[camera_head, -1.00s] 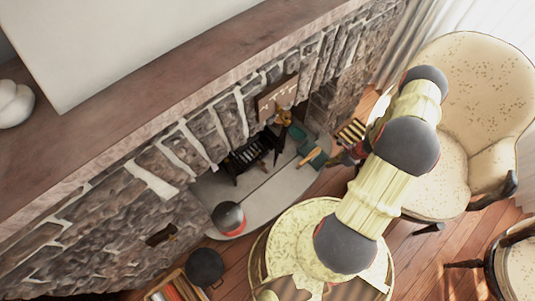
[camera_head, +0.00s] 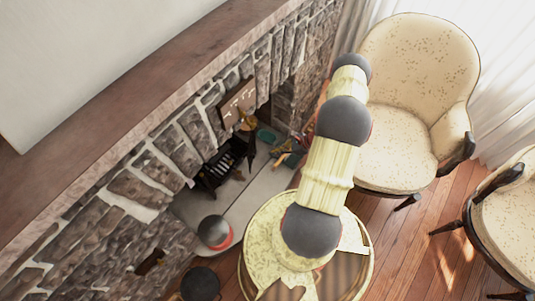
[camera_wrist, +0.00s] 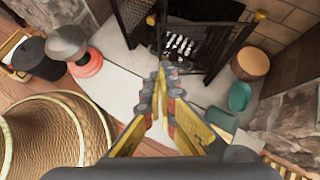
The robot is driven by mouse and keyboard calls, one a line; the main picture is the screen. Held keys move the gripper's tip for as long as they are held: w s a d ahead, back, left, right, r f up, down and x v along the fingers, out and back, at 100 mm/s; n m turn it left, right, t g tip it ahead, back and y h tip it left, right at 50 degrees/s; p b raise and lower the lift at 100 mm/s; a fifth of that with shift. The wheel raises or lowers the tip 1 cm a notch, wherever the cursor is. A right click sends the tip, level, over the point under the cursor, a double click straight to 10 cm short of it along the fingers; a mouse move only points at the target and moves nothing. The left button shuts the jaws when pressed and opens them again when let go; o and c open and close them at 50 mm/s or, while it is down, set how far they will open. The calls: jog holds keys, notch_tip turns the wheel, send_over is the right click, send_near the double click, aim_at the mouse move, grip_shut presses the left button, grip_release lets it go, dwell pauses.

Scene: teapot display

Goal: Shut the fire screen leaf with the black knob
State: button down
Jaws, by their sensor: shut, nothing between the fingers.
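The fire screen stands before the hearth opening in the wrist view. Its left leaf (camera_wrist: 130,18) is a dark mesh panel in a dark frame, and its right leaf (camera_wrist: 222,52) stands at an angle to it. A small brass-coloured ball (camera_wrist: 260,15) tops the right leaf's outer edge. I cannot make out the black knob. My gripper (camera_wrist: 163,70) is shut and empty, its yellow fingers pointing at the screen near the inner edges of the leaves. Whether the fingertips touch it cannot be told. In the head view the screen (camera_head: 251,150) is small and dark.
A red-based, grey-topped object (camera_wrist: 85,60) stands on the pale hearth slab (camera_wrist: 120,88). A round woven-sided table (camera_wrist: 40,135) is at lower left. A wooden stump-like object (camera_wrist: 250,64) and a green container (camera_wrist: 240,96) are at right. A cream armchair (camera_head: 400,100) stands beside my arm.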

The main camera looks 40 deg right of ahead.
jog(key=w+a+r+b+x, duration=0.1)
jog(key=r+b+x, duration=0.1)
jog(key=x, duration=0.9)
jog(key=shift+w+a+f+b, duration=0.2)
jog(key=shift+w+f+b, duration=0.15)
jog(key=shift+b, duration=0.35)
jog(key=shift+a, duration=0.1)
